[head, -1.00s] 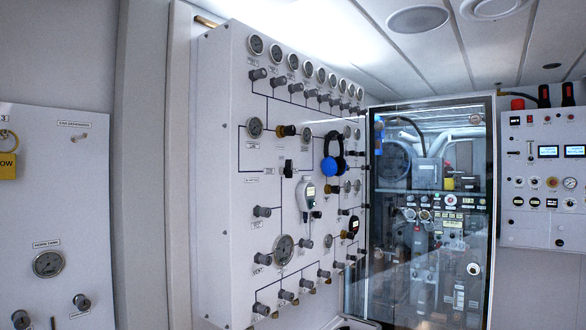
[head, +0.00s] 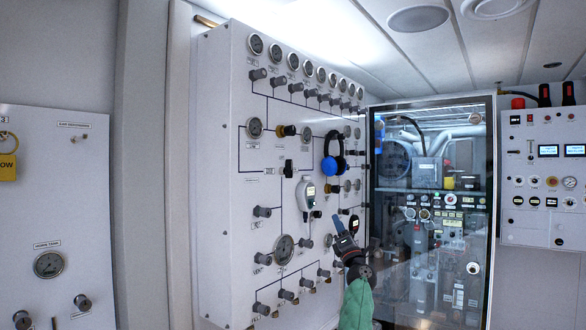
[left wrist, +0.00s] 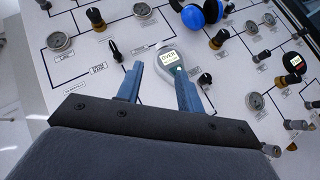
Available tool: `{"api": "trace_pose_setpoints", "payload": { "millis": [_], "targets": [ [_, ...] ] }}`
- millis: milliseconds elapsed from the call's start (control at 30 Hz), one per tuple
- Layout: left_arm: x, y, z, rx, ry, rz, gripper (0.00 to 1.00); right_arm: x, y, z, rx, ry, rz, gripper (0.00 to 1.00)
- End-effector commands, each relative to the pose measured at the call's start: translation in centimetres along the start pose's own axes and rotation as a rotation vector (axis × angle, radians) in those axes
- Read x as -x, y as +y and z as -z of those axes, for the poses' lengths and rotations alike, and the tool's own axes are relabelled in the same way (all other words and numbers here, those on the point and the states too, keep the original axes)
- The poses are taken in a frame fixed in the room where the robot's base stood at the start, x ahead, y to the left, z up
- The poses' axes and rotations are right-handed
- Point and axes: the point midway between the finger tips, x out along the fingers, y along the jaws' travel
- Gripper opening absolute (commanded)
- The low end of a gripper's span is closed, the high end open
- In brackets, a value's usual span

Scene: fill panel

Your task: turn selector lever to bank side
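The selector lever (head: 289,168) is a small black lever on the large white panel, left of its middle, and stands about upright in the head view. In the left wrist view the black lever (left wrist: 115,50) is beyond and slightly left of the fingertips, with a label beside it. My left gripper (head: 342,224) is in front of the panel's lower right part, right of and below the lever. My right gripper is not in view.
A grey handheld meter (head: 305,193) hangs right of the lever; it shows between the fingers in the left wrist view (left wrist: 160,62). Blue ear defenders (head: 333,162) hang above right. Gauges and knobs crowd the panel (head: 215,210). A glass cabinet (head: 430,200) stands at right.

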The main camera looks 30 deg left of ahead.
Motion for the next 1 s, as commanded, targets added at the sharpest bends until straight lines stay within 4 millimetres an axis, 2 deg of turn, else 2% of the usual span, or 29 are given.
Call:
{"api": "trace_pose_setpoints", "payload": {
  "millis": [33,200,400,500,733,1000],
  "targets": [
    [-2.3,1.2,-0.1,0.049,0.061,-0.025,0.37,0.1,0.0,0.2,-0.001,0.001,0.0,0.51],
    [-7.9,4.3,0.4,0.209,0.274,-0.095,0.37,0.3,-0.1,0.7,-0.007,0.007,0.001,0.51],
    [-13.0,7.8,0.7,0.39,0.526,-0.162,0.37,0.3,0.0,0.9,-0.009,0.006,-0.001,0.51],
    [-14.9,9.4,0.6,0.471,0.646,-0.186,0.37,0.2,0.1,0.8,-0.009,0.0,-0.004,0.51],
    [-17.1,11.8,0.0,0.592,0.843,-0.216,0.37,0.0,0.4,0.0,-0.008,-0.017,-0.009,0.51],
    [-17.9,12.5,0.1,0.627,0.907,-0.223,0.37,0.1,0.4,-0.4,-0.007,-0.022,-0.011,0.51]
  ]
}}
